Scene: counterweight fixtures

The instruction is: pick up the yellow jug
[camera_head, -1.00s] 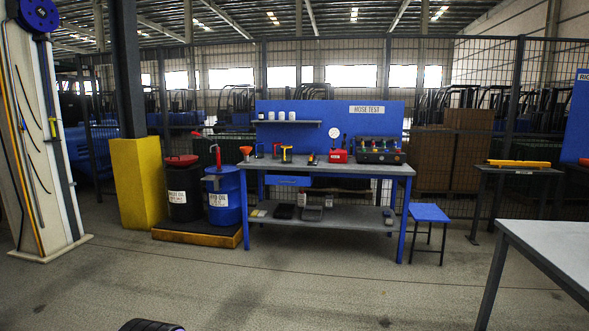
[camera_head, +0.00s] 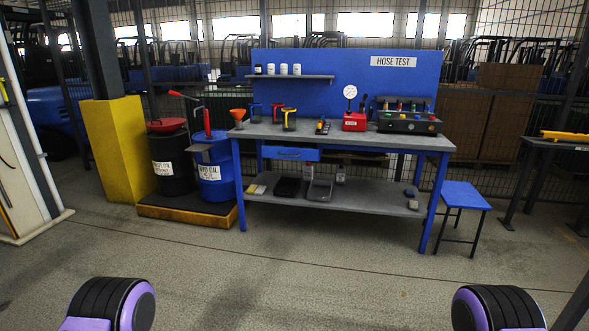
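A small yellow jug (camera_head: 288,124) with a dark upper part stands on the top of the blue-framed workbench (camera_head: 345,139), left of the middle. A red item (camera_head: 277,109) and a dark blue item (camera_head: 256,113) stand just left of it. The jug is small in the picture, so its handle is hard to make out. Only rounded black and purple parts of my own arms show at the bottom left and bottom right. Neither gripper is in view, and nothing of mine is near the jug.
An orange funnel (camera_head: 238,115), red box (camera_head: 354,122) and dark valve case (camera_head: 408,122) share the bench top. Blue drum (camera_head: 215,172) and black drum (camera_head: 173,165) stand left, a blue stool (camera_head: 460,196) right. The floor (camera_head: 300,265) in front is clear.

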